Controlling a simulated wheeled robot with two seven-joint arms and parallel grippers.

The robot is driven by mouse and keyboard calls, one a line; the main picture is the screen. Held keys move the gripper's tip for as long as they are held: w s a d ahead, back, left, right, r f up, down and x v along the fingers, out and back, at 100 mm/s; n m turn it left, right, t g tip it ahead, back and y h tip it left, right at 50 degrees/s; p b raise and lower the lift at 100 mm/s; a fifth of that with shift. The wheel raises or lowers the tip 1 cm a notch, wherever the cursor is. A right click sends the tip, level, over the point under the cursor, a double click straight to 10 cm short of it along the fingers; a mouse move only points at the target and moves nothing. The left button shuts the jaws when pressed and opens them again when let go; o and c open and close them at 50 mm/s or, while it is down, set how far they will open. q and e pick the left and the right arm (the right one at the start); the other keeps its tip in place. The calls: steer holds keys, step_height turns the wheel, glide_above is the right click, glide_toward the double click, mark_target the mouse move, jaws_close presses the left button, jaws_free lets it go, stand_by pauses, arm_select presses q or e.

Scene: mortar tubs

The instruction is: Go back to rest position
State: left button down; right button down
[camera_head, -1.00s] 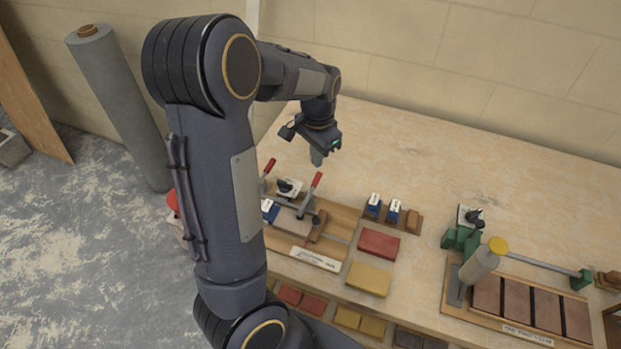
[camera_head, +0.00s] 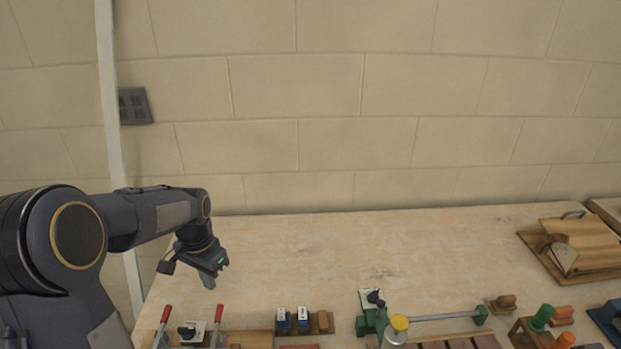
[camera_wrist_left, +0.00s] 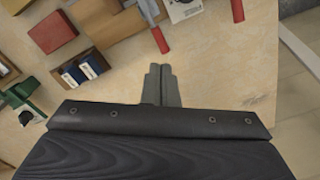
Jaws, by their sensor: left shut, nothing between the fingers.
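My left gripper (camera_head: 209,281) is above the left part of the wooden workbench (camera_head: 300,250), with its fingers pointing down. In the left wrist view its two fingers (camera_wrist_left: 161,84) are pressed together with nothing between them. It hangs just behind the clamping jig, whose red-handled clamps (camera_head: 218,322) stand at the bottom edge of the head view. No part of my right gripper shows in either view.
Two small blue-and-white boxes (camera_head: 292,320) sit beside the jig. A green-ended bar fixture (camera_head: 445,317) with a yellow-capped tube (camera_head: 399,324) stands right of them. A wooden board (camera_head: 580,248) lies at the far right. The back of the bench is bare up to the block wall (camera_head: 300,150).

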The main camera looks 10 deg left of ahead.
arm_select(q)
steer(key=s+d+r+n+t+h, duration=0.2)
steer(key=s+d+r, duration=0.1)
steer(key=s+d, duration=0.4)
steer(key=s+d+r+n+t+h, duration=0.1)
steer(key=s+d+r+n+t, duration=0.1)
steer(key=s+d, duration=0.5)
steer(key=s+r+t, duration=0.1)
steer(key=s+r, duration=0.1)
steer(key=s, duration=0.3)
steer(key=shift+s+d+r+t+h, duration=0.15)
steer(key=shift+s+d+t+h, duration=0.15)
steer(key=shift+d+h, duration=0.1)
